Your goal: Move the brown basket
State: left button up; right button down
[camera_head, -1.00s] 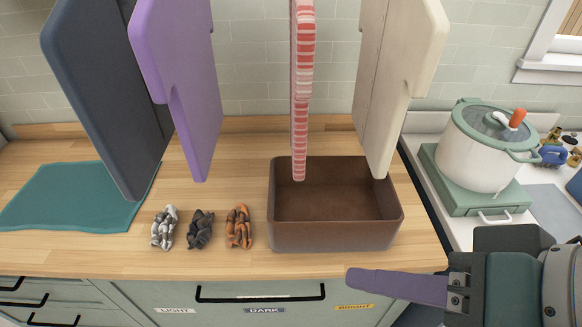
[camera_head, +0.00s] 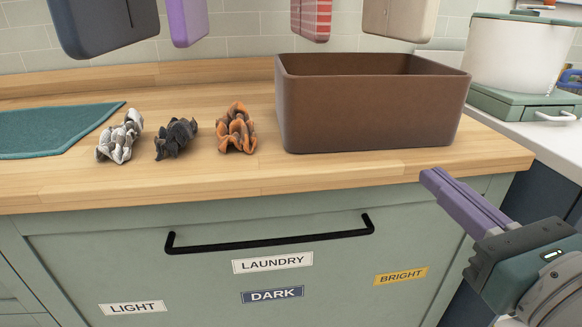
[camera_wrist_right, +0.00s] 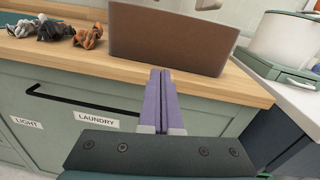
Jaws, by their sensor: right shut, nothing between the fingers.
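The brown basket (camera_head: 370,112) stands upright on the wooden counter, right of the middle in the head view. Its inside is mostly hidden by its front wall. It also shows at the top of the right wrist view (camera_wrist_right: 170,38). My right gripper (camera_head: 432,178) is shut and empty, its purple fingers together. It is in front of the counter edge, below the basket's right part and apart from it. In the right wrist view the fingertips (camera_wrist_right: 160,72) point toward the basket's front. My left gripper is out of view.
Crumpled white (camera_head: 120,137), dark (camera_head: 176,137) and orange (camera_head: 237,129) cloths lie left of the basket. A teal towel (camera_head: 50,132) lies at far left. Garments hang above the counter. A drawer with a black handle (camera_head: 270,235) is below. A white pot (camera_head: 515,52) stands right.

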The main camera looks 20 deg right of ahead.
notch_tip(320, 180, down, 2)
jog(key=m, duration=0.1)
jog(key=m+h+p, duration=0.1)
send_near(384, 135)
jog(key=x, duration=0.5)
jog(key=shift+w+r, duration=0.15)
jog(key=shift+w, duration=0.15)
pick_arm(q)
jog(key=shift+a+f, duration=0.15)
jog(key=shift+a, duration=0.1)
pick_arm(e)
jog(key=shift+w+d, duration=0.15)
jog(key=shift+w, duration=0.45)
